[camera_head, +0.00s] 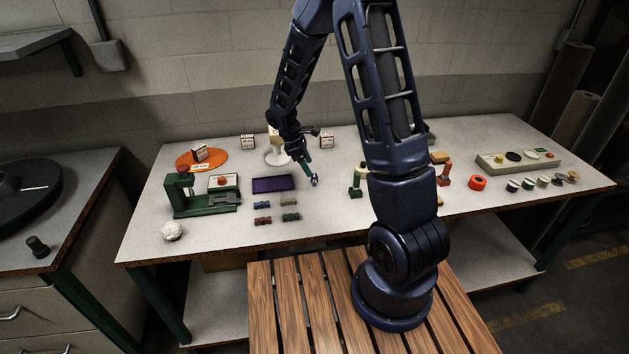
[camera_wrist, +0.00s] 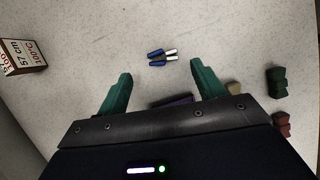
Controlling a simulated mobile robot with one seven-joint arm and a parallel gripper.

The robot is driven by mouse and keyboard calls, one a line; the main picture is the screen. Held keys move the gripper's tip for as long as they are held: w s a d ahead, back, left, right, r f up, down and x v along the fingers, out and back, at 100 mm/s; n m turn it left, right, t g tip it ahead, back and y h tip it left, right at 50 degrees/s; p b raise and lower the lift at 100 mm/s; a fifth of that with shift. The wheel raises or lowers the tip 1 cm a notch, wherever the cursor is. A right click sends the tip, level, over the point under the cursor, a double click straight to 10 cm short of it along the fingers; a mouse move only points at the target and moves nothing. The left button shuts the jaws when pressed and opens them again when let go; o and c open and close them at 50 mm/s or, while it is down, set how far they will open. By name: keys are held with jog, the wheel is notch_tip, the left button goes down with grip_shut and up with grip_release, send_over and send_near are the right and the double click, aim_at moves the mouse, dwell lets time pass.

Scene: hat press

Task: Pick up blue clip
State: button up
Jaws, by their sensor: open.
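The blue clip (camera_wrist: 155,61), a small piece with blue arms and silver ends, lies on the pale worktop in the wrist view. In the head view the clip (camera_head: 315,181) shows as a tiny blue and white spot just below my gripper (camera_head: 308,170). My gripper is open and empty, pointing down. In the wrist view its two green fingers (camera_wrist: 160,78) stand apart, with the clip centred just beyond the fingertips. I cannot tell the exact height between fingertips and clip.
A purple tray (camera_head: 272,185) lies left of my gripper. Several small coloured blocks (camera_head: 290,217) lie in front of that tray. A green press (camera_head: 183,197) stands farther left. A white stand (camera_head: 276,157) and a printed box (camera_head: 326,141) are behind. A green-based bottle (camera_head: 356,187) stands to the right.

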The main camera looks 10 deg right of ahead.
aim_at(314, 176)
jog(key=shift+s+x, duration=0.15)
jog(key=shift+x, duration=1.25)
jog(key=shift+s+x, duration=0.1)
jog(key=shift+x, duration=1.25)
jog(key=shift+c, duration=0.2)
jog(key=c, duration=1)
